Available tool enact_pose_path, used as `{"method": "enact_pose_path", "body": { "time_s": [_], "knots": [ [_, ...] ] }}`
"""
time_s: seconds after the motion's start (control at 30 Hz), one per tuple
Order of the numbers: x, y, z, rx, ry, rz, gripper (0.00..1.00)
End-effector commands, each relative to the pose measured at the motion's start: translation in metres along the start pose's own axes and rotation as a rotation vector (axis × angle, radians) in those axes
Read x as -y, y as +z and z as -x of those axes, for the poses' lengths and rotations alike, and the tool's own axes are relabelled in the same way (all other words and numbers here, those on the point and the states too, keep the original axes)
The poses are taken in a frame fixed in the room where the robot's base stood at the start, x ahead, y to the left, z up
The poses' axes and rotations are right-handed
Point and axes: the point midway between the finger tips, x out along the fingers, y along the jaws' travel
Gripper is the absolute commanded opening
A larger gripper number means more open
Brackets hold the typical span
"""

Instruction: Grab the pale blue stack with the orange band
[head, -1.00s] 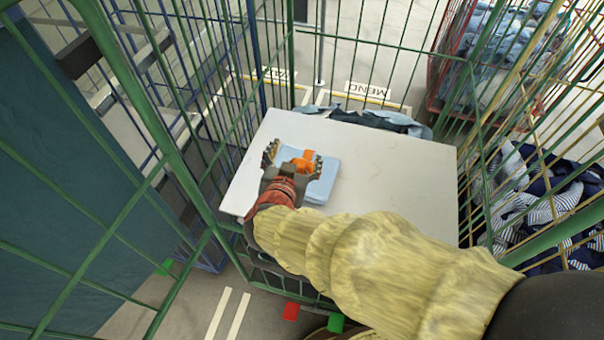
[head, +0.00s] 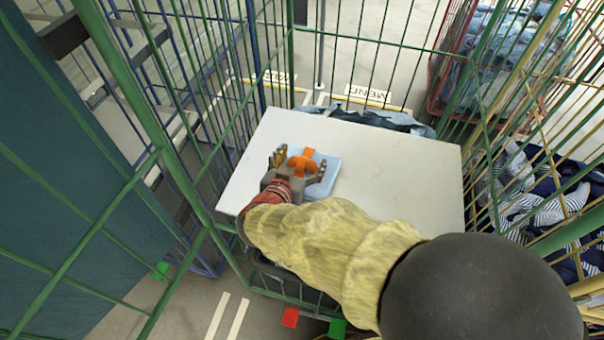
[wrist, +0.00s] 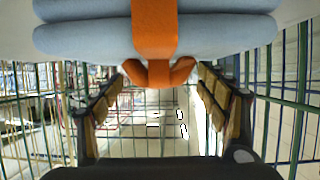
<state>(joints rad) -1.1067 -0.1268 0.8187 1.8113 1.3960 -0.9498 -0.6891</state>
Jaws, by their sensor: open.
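The pale blue stack (head: 325,172) lies flat on the left part of a white board inside a green wire cage. An orange band (head: 303,161) goes round it. In the wrist view the folded layers of the stack (wrist: 85,35) fill the top, with the orange band (wrist: 155,28) hanging down the middle in a bow-like shape. My gripper (head: 297,163) is open at the near side of the stack. In the wrist view its fingers (wrist: 160,95) stand apart on either side, below the band. I cannot tell whether they touch the stack.
The white board (head: 395,180) is otherwise bare to the right. Green cage bars (head: 190,190) rise close on the left. Blue cloth (head: 380,121) shows behind the board's far edge. A red cage (head: 470,80) with pale blue cloth and a heap of striped navy cloth (head: 540,205) are at right.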

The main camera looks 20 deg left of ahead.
Motion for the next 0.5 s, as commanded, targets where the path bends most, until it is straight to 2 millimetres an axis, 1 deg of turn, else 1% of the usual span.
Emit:
{"method": "enact_pose_path", "body": {
  "time_s": [0.23, 0.5],
  "knots": [
    [0.0002, -0.0011, -0.0014, 0.0, -0.001, 0.0, 0.74],
    [0.0002, -0.001, -0.0012, 0.0, -0.001, 0.0, 0.59]
  ]
}}
